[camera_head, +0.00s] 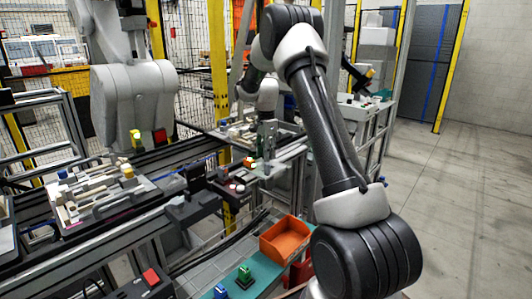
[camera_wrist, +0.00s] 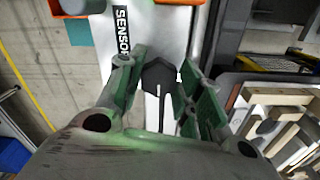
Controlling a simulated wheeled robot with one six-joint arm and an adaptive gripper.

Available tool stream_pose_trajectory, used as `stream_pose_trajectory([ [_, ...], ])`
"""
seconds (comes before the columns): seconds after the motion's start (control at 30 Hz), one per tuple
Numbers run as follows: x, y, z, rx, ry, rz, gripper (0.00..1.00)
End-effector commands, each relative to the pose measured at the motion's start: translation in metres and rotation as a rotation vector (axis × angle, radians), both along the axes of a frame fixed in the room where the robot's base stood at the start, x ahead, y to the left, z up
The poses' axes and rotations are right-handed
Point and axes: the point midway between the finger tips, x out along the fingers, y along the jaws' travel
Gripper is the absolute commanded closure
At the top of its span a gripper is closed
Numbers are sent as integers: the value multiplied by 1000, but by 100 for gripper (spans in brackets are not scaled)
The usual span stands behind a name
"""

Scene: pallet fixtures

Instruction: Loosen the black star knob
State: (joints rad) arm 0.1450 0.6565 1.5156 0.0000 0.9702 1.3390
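In the wrist view a black faceted knob (camera_wrist: 159,76) sits on a pale slotted plate (camera_wrist: 172,20) beside a "SENSOR" label. It appears to be the star knob. My gripper (camera_wrist: 161,68) has its two green-padded fingers apart, one on each side of the knob. Narrow gaps seem to show beside the knob, and I see no clear contact. In the head view my gripper (camera_head: 267,138) points down at the fixture beside the conveyor. The knob is too small or hidden to make out there.
A tray of parts (camera_head: 105,195) lies on the conveyor at left. In the wrist view a tray with pale blocks (camera_wrist: 285,120) is close on the right. Open floor (camera_head: 465,200) lies at right.

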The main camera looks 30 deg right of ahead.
Motion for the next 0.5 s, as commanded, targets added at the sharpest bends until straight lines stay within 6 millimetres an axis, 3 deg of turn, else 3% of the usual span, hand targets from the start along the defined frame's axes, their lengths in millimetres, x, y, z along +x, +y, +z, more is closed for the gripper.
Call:
stream_pose_trajectory([
  [0.1, 0, 0, 0, 0, -1, 0, 88],
  [0.5, 0, 0, 0, 0, -1, 67, 88],
])
